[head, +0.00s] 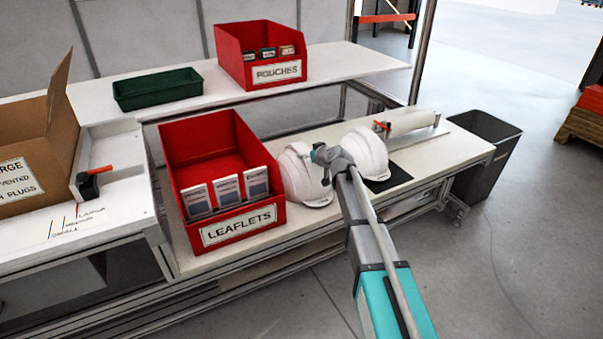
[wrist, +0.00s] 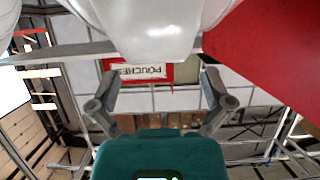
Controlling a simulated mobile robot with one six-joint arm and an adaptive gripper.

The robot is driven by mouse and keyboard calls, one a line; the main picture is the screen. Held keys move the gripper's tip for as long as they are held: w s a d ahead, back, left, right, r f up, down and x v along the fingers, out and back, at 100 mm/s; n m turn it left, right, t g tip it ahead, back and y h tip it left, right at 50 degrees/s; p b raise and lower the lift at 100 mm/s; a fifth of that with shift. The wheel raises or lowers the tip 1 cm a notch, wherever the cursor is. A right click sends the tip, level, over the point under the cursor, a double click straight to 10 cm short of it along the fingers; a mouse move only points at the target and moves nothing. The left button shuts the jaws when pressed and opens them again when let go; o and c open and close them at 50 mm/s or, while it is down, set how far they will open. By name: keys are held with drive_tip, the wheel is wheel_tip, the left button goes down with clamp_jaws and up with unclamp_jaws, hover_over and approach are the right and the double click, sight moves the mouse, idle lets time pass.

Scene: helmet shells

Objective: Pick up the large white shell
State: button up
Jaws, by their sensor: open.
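Two white helmet shells stand side by side on the bench. The left shell (head: 297,178) is beside the leaflets bin, and the right shell (head: 368,153) is on a dark mat. They look close in size, so I cannot tell which is the large one. My gripper (head: 326,163) is open and empty at the left shell, partly covering its right side. In the wrist view, which looks upside down, my gripper (wrist: 161,78) has its fingers spread. The near shell (wrist: 155,30) fills the top middle; contact is unclear. Part of another white shell (wrist: 8,28) shows at the left edge.
The red leaflets bin (head: 180,140) stands close on the left and shows as a red wall in the wrist view (wrist: 275,50). A white roll (head: 405,122) lies behind the right shell. The red pouches bin (head: 235,65) and green tray (head: 150,98) sit on the rear shelf.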

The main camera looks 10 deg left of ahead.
sight(304, 150)
idle(0.3)
drive_tip(key=shift+b+x, duration=0.9)
drive_tip(key=shift+x, duration=1.7)
drive_tip(key=shift+w+d+r, duration=0.1)
drive_tip(key=shift+w+r, duration=0.05)
drive_tip(key=shift+r, duration=0.05)
drive_tip(key=c, duration=1.2)
drive_tip(key=shift+r, duration=0.15)
